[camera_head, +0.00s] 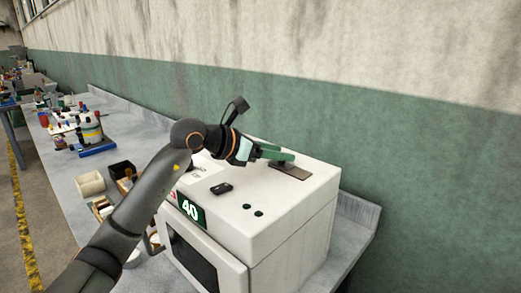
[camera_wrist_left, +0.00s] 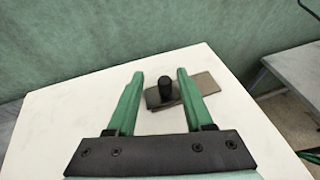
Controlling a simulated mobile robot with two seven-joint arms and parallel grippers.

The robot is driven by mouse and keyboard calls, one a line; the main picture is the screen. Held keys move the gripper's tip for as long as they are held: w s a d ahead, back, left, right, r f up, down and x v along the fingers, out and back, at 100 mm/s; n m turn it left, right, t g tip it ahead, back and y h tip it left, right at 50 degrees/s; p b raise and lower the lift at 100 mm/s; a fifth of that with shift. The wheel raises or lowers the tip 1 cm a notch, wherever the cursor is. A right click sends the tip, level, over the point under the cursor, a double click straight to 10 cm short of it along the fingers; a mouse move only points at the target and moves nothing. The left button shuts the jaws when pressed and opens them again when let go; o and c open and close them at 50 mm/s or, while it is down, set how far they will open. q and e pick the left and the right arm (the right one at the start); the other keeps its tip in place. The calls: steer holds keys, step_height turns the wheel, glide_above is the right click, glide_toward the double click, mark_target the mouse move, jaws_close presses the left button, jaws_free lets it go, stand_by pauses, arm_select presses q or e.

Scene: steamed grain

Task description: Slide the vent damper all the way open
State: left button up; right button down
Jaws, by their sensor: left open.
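The vent damper (camera_wrist_left: 165,90) is a flat brown-grey plate with an upright black knob, on the white top of the oven-like box (camera_head: 258,210). In the head view its brown plate (camera_head: 291,172) shows just beyond my left gripper (camera_head: 276,153), which hides the knob. In the left wrist view my left gripper (camera_wrist_left: 158,90) has its two green fingers apart, with the knob between them, nearer the right finger. I cannot tell whether a finger touches the knob. My right gripper is not in view.
The box has a "40" display (camera_head: 190,210) on its front, and a small black item (camera_head: 221,188) and two dark buttons on top. A green and white wall stands close behind. Small bins (camera_head: 90,183) and other items lie left on the grey bench.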

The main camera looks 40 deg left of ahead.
arm_select(q)
steer(key=b+v, duration=0.3)
steer(key=v, duration=0.7)
steer(key=shift+s+a+r+b, duration=0.1)
steer(key=shift+s+a+b, duration=0.05)
steer(key=shift+s+b, duration=0.2)
steer(key=shift+s+a+r, duration=0.1)
steer(key=shift+s+r, duration=0.2)
steer(key=shift+s, duration=0.05)
